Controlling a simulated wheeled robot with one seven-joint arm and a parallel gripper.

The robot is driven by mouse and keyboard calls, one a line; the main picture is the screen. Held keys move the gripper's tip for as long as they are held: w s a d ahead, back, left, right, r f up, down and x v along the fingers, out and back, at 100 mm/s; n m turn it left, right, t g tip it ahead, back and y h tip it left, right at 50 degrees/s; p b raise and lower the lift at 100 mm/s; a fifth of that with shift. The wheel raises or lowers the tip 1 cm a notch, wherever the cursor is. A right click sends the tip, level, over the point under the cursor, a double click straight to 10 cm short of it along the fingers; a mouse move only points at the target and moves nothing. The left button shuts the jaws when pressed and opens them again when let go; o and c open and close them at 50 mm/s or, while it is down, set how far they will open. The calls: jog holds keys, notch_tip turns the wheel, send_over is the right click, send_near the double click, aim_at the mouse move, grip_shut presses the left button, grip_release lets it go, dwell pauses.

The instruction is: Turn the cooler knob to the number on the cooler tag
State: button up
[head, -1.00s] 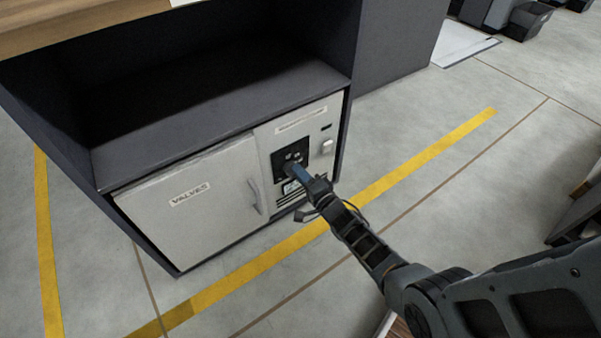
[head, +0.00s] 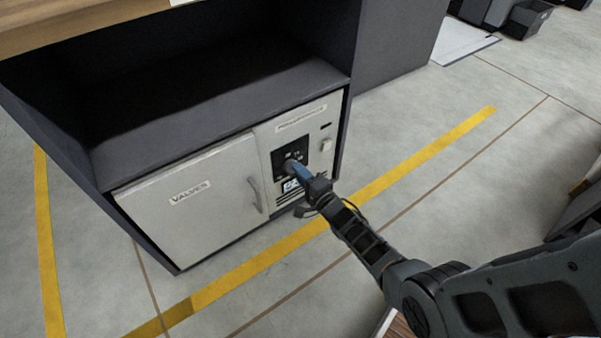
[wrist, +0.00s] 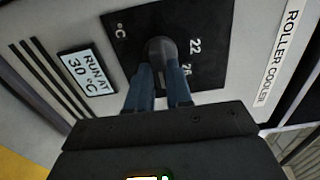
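The cooler knob (wrist: 161,48) is a dark grey knob on a black dial plate (wrist: 205,18) marked °C, with 22 and a partly covered number, likely 26, showing. My gripper (wrist: 160,72) has its two blue fingertips against the knob's sides and appears shut on it. The fingers hide part of the dial, and I cannot make out the knob's pointer. The cooler tag (wrist: 87,68) beside the dial reads "RUN AT 30 °C". In the head view, my gripper (head: 296,170) reaches the dial plate (head: 285,152), with the tag (head: 291,186) just below.
A "ROLLER COOLER" label (wrist: 279,48) is on the panel. Left of the cooler is a white door marked "VALVES" (head: 190,193) with a grey handle (head: 255,195). The floor in front is clear, with a yellow line (head: 250,265).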

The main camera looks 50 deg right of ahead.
jog(key=o, duration=0.3)
jog(key=shift+w+d+r, duration=0.1)
jog(key=shift+r, duration=0.05)
jog(key=shift+o, duration=0.2)
jog(key=p+v, duration=0.2)
jog(key=v, duration=0.5)
jog(key=shift+s, duration=0.4)
